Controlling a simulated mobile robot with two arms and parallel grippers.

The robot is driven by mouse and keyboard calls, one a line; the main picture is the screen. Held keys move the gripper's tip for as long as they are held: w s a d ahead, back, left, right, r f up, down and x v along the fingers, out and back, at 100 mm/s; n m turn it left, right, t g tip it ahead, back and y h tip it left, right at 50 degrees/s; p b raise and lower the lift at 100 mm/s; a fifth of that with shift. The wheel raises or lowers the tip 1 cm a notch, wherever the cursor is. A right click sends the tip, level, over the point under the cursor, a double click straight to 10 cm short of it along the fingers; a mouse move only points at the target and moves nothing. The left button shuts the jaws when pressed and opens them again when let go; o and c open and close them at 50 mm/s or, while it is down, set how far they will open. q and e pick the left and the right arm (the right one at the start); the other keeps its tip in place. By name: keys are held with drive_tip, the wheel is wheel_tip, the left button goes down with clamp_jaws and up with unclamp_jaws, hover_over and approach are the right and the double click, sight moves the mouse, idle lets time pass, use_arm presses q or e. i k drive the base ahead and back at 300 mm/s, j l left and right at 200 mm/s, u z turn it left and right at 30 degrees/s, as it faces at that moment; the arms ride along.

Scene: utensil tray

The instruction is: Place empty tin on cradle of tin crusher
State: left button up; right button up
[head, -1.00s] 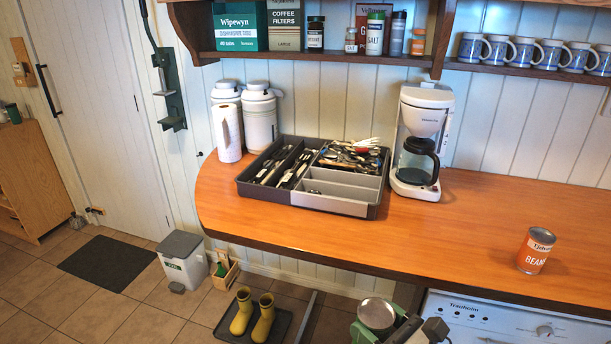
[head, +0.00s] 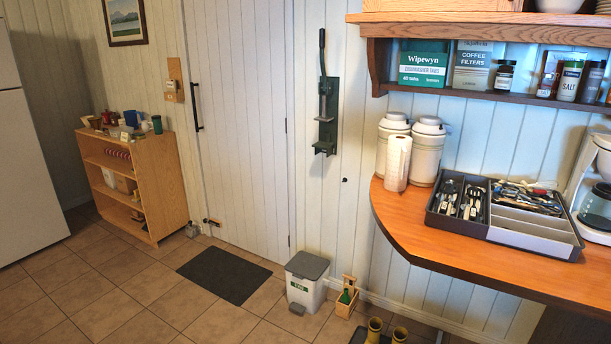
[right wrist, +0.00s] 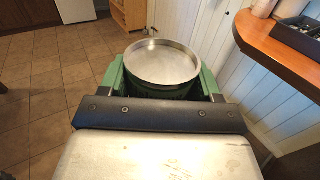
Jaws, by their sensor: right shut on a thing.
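The tin crusher (head: 327,105) is a dark green device on the white plank wall, between the door and the counter. Its lever stands up and its cradle (head: 325,147) is the small ledge at the bottom, which looks empty. In the right wrist view my right gripper (right wrist: 163,82) has green fingers shut around a round metal tin (right wrist: 162,60). The tin's silver, rimmed end faces the camera; its side is mostly hidden. The tin is in the air beside the counter, apart from the crusher. Neither gripper shows in the head view; my left gripper is in no current view.
Below the crusher stand a pedal bin (head: 306,280) and a small wooden caddy (head: 347,300). The tiled floor by the dark mat (head: 224,274) is open.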

sight(323, 144)
drive_tip(key=i+j, duration=1.5)
drive_tip(key=i, duration=0.2)
